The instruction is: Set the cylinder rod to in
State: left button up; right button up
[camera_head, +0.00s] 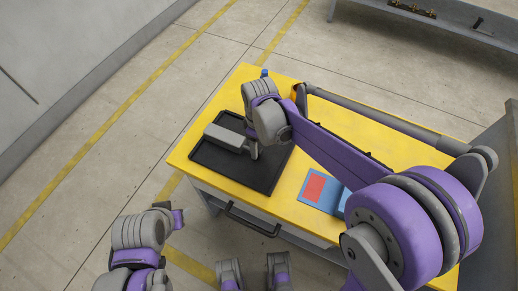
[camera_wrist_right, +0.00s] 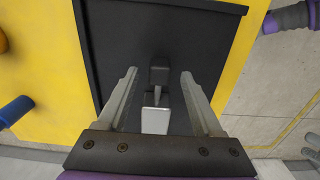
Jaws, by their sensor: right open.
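The cylinder (camera_head: 226,137) is a grey block lying on a black tray (camera_head: 262,180) in the head view. In the right wrist view a pale grey block (camera_wrist_right: 155,121), a short thin rod (camera_wrist_right: 157,96) and a dark block (camera_wrist_right: 159,76) lie in line. My right gripper (camera_head: 254,150) is over the tray at the cylinder's right end. Its fingers (camera_wrist_right: 159,73) are spread, one on each side of the dark block, with gaps. The arm hides part of the cylinder. My left gripper (camera_head: 176,216) is off the table's front left; its jaws are unclear.
The yellow table (camera_head: 285,215) carries the tray. A blue and red panel (camera_head: 316,188) lies right of the tray, and a blue peg (camera_head: 264,73) is at the far edge. A dark handle (camera_head: 250,222) runs along the table front. A grey bench (camera_head: 460,25) stands behind.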

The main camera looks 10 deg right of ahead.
aim_at(259, 149)
jog(key=shift+f, duration=1.6)
grip_shut()
